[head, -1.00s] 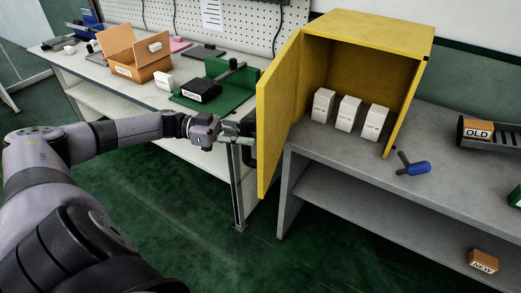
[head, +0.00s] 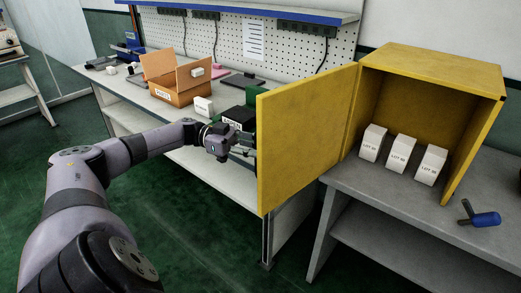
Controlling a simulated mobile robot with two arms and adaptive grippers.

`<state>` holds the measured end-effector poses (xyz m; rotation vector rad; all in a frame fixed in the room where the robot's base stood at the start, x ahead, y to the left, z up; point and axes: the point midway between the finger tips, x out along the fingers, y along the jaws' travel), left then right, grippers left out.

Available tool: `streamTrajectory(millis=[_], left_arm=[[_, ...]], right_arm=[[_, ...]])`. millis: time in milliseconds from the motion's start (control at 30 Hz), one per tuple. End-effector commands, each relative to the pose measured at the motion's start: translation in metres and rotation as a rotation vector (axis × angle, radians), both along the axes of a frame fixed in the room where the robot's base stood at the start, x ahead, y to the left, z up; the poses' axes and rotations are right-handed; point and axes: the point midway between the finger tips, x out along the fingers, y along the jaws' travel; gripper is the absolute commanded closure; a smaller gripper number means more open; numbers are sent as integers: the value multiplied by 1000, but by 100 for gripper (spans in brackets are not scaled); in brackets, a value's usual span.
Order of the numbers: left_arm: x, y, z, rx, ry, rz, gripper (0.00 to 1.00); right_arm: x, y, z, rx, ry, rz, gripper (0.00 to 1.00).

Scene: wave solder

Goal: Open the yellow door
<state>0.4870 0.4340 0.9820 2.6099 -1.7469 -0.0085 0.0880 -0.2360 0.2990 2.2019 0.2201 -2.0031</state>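The yellow door (head: 305,140) stands swung wide open on the left side of the yellow cabinet (head: 440,65), its broad face toward me. The cabinet's inside is exposed, with several white boxes marked LOT (head: 401,153) standing in a row on its floor. My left gripper (head: 245,148) is at the door's free left edge. Its fingertips are partly hidden by the door, so I cannot tell whether they are shut on it. My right gripper is not in view.
The grey bench (head: 380,205) carries the cabinet and a blue-handled tool (head: 484,218) to its right. Left of the door, a white workbench (head: 225,178) holds an open cardboard box (head: 178,92), a white box (head: 204,107) and a black block (head: 238,117). Green floor is clear in front.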

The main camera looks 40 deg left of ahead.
Motion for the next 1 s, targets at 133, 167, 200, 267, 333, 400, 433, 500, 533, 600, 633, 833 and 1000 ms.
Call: streamTrajectory(millis=[133, 167, 200, 267, 333, 400, 433, 500, 533, 600, 633, 833, 1000], left_arm=[[0, 0, 1, 0, -2, 1, 62], [0, 0, 1, -1, -3, 1, 60], [0, 0, 1, -1, -4, 1, 59], [0, 0, 1, -1, -4, 1, 59], [1, 0, 1, -1, -4, 1, 59], [1, 0, 1, -2, -4, 1, 59], [1, 0, 1, -1, -5, 1, 59], [0, 1, 1, -1, -5, 2, 59], [0, 3, 1, 0, -4, 3, 59], [-3, 9, 1, 0, -4, 3, 59], [-4, 13, 1, 0, -4, 4, 59], [-19, 52, 1, 0, -5, 8, 59], [-32, 83, 1, -2, -6, 6, 59]], right_arm=[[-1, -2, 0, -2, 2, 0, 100], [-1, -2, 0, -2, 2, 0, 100], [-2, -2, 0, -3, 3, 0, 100], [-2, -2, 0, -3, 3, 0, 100], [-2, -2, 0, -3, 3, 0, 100], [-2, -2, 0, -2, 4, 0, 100], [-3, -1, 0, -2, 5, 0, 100], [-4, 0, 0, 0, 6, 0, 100], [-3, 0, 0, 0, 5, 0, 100], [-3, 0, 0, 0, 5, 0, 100], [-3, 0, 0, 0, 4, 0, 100], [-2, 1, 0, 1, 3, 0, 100], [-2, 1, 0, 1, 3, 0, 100]])
